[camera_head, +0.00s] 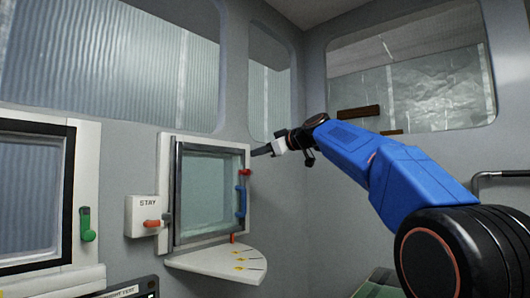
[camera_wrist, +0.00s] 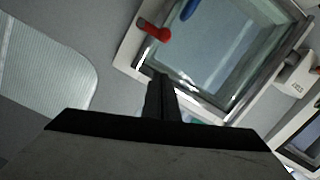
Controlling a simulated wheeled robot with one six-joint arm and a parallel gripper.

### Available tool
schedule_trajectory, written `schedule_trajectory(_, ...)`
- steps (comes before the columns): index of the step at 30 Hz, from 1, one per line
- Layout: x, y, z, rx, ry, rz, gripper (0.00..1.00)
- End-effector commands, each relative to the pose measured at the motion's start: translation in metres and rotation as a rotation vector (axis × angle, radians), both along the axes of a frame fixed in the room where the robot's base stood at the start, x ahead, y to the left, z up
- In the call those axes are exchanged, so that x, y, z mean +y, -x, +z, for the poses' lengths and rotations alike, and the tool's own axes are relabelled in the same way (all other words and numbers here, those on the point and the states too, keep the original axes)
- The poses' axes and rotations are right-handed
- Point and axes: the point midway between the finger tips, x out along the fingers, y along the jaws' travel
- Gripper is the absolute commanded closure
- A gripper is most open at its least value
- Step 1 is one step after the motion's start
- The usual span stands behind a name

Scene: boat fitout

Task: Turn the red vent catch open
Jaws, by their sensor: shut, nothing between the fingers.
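The red vent catch (camera_head: 244,172) sits on the right edge of the small vent window (camera_head: 210,190), near its upper corner, in the head view. It also shows at the top of the wrist view (camera_wrist: 155,31), where its lever lies at a slant on the white frame. My gripper (camera_head: 258,151) is shut and empty. Its dark fingers (camera_wrist: 161,90) point at the frame close to the catch, with a visible gap in the wrist view. A blue handle (camera_head: 241,200) sits just below the catch; it also shows in the wrist view (camera_wrist: 189,9).
A white STAY box (camera_head: 146,215) with a red-orange lever is left of the vent. A quarter-round white shelf (camera_head: 222,262) lies below it, with a small red piece (camera_head: 233,238) above. A larger window (camera_head: 30,190) with a green handle (camera_head: 87,224) is farther left.

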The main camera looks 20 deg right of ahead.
Motion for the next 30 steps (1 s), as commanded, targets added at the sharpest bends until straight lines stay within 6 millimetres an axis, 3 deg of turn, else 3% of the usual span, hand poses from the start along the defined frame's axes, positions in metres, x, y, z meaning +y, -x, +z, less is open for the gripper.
schedule_trajectory(11, 0.026, -0.042, -0.009, 0.0, -0.002, 0.0, 1.0)
schedule_trajectory(21, 0.016, -0.049, -0.04, 0.001, -0.002, 0.0, 1.0)
schedule_trajectory(30, 0.014, -0.051, -0.044, -0.001, -0.001, -0.001, 1.0)
